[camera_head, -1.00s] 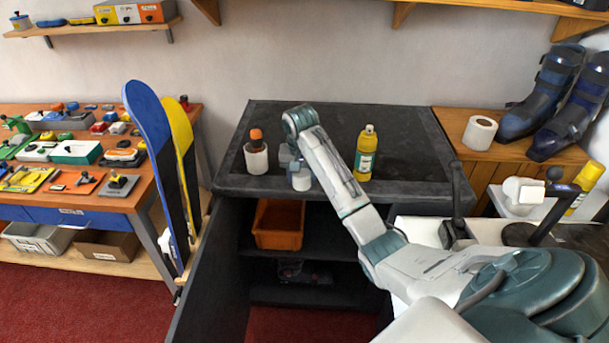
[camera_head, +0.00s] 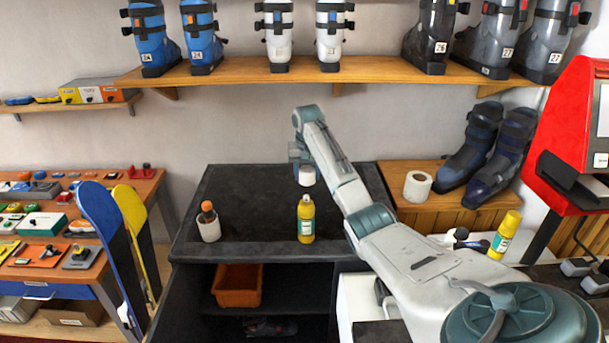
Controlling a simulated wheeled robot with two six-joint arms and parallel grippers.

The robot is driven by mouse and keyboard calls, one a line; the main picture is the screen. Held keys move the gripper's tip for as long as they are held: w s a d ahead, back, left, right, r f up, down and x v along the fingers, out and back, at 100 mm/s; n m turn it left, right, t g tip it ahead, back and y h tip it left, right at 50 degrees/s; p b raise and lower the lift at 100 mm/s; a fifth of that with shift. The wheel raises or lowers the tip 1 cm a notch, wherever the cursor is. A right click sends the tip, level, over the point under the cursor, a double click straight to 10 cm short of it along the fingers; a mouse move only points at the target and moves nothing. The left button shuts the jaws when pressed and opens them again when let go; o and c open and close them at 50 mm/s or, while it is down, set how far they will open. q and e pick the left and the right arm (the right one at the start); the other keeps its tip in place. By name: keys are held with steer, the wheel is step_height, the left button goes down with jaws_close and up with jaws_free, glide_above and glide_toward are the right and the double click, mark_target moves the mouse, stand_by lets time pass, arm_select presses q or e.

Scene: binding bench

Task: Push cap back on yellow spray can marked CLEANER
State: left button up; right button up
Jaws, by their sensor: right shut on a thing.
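A yellow spray can (camera_head: 306,222) stands upright on the dark bench top (camera_head: 250,190). Its label is too small to read. My right gripper (camera_head: 303,166) is shut on a white cap (camera_head: 306,177) and holds it just above the can's top. The cap looks lined up with the can in this view. A small gap seems to show between them, but I cannot tell their depth offset. The fingertips are mostly hidden by the wrist. My left gripper is not in view.
A paper roll (camera_head: 417,186) and dark boots (camera_head: 470,150) are on the wooden bench at right. Another yellow container (camera_head: 504,235) stands further right. An orange bin (camera_head: 237,285) sits on the shelf below.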

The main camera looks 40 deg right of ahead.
mark_target(306, 196)
steer(key=shift+w+a+f, duration=0.1)
steer(key=shift+f, duration=2.25)
steer(key=shift+f, duration=2.05)
stand_by(0.9)
steer(key=o, duration=1.5)
steer(key=shift+r, duration=0.15)
steer(key=shift+r, duration=3.4)
